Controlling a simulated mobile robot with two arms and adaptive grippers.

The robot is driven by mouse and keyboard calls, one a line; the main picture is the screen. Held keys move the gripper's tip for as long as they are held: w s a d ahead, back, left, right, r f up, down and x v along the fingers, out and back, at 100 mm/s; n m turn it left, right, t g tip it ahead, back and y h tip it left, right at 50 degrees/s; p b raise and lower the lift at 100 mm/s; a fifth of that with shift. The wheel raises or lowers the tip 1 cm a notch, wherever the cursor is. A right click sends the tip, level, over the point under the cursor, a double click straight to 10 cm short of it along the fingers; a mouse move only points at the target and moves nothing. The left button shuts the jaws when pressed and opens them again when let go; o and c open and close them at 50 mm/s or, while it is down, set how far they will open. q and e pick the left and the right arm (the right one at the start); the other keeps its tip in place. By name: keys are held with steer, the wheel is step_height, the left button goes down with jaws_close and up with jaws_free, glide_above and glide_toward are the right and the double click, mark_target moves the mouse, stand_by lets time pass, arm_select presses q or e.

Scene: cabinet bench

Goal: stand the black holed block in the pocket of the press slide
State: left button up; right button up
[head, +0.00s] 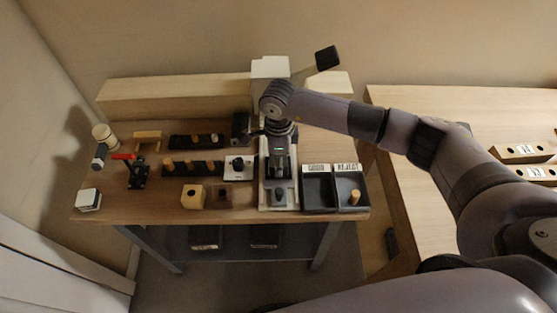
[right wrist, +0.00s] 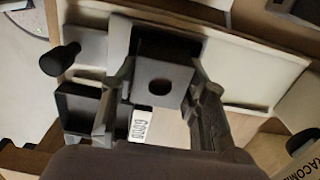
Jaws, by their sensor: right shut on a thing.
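The black holed block (right wrist: 170,80) shows in the right wrist view as a dark grey piece with a round hole, between the fingers of my right gripper (right wrist: 158,92). The gripper is shut on it. In the head view my right gripper (head: 279,172) points down over the press slide, and the block cannot be made out there. The pale press slide (right wrist: 255,75) runs behind the block, with a black part (right wrist: 122,38) directly behind it. The pocket is mostly hidden by block and fingers; I cannot tell whether the block touches it. My left gripper is not in view.
The white press (head: 268,67) with a black-knobbed lever (head: 327,58) stands behind. GOOD (head: 317,168) and REJECT (head: 347,168) trays lie just right of the slide; REJECT holds a wooden peg. Peg racks and small blocks crowd the left. The bench's front edge is mostly clear.

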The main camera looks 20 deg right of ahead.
steer(key=o, duration=1.2)
steer(key=shift+f, duration=0.1)
steer(key=shift+o, duration=0.8)
steer(key=shift+r+p, duration=1.9)
steer(key=shift+r, duration=1.7)
